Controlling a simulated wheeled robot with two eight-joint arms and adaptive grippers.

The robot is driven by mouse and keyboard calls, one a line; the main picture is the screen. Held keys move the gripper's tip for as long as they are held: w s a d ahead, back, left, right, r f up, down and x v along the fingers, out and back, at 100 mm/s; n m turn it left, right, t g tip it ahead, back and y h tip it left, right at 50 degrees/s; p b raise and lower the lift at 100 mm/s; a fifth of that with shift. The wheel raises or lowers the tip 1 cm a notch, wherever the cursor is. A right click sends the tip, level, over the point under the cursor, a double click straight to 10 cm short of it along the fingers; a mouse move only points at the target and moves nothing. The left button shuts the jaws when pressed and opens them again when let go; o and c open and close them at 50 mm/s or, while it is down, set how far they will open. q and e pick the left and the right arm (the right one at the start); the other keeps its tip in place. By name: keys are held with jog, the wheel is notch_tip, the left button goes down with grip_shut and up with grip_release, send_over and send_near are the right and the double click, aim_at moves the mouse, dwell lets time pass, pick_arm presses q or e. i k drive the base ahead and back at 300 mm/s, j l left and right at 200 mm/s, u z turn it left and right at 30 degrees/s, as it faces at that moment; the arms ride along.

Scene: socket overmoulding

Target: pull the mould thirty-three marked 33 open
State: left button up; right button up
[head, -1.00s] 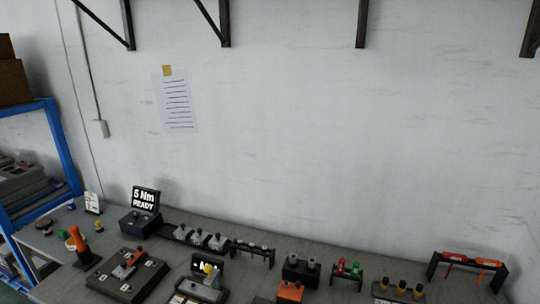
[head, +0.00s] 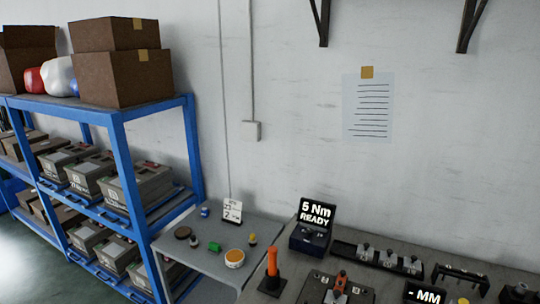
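Several grey moulds stand on a blue rack at the left of the head view. On the middle shelf are a left mould (head: 62,160), a centre mould (head: 88,178) and a right mould (head: 138,186). More moulds, such as a front one (head: 118,254), are on the shelf below. Their white front labels are too small for me to read surely, so I cannot tell which is marked 33. Neither of my grippers is in view.
The blue rack (head: 117,145) carries brown boxes (head: 120,75) on top. Right of it is a grey table (head: 205,262) with small parts and a number card (head: 232,210). A dark bench holds a "5 Nm READY" display (head: 316,213) and an orange-handled tool (head: 272,262).

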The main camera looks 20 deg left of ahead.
aim_at(83, 177)
jog(key=j, duration=0.45)
jog(key=i+j+u, duration=0.1)
jog(key=j, duration=0.35)
jog(key=i+j, duration=0.1)
jog(key=j, duration=0.3)
jog(key=j+u, duration=0.1)
jog(key=j, duration=0.35)
jog(key=i+j, duration=0.15)
jog(key=j, duration=0.3)
jog(key=i+j, duration=0.1)
jog(key=j, duration=0.3)
jog(key=i+j+u, duration=0.1)
jog(key=j, duration=0.35)
jog(key=i+j, duration=0.1)
jog(key=j, duration=0.3)
jog(key=i+j, duration=0.45)
jog(key=j, duration=0.2)
jog(key=i+j+u, duration=0.15)
jog(key=i+j, duration=0.3)
jog(key=j, duration=0.15)
